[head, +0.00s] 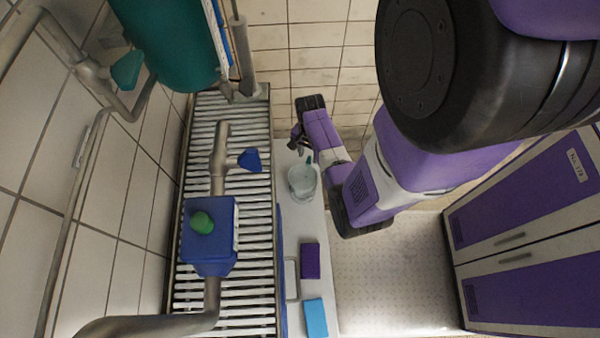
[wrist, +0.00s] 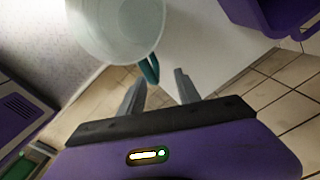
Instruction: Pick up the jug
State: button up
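The jug (head: 302,182) is a pale, translucent vessel with a teal handle, standing on a narrow white surface (head: 312,225). In the wrist view the jug (wrist: 115,28) is at the top, with its teal handle (wrist: 150,68) pointing toward my gripper. My gripper (head: 299,140) is beside the jug on the handle side. In the wrist view my gripper (wrist: 158,80) has its two fingers apart, with the handle's end at or just beyond the gap between the tips. I cannot tell if a finger touches the handle.
A purple block (head: 310,261) and a light blue block (head: 316,317) lie on the same white surface. A slatted rack (head: 255,215) with pipes and a blue box (head: 209,230) stands to the left. Purple cabinets (head: 530,240) are at the right.

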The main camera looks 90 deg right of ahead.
aim_at(305, 179)
jog(key=f, duration=0.4)
jog(key=f+b, duration=0.1)
jog(key=f, duration=0.1)
jog(key=shift+s+a+f, duration=0.2)
jog(key=shift+s+a, duration=0.05)
jog(key=shift+a, duration=0.15)
grip_shut()
dwell(1.0)
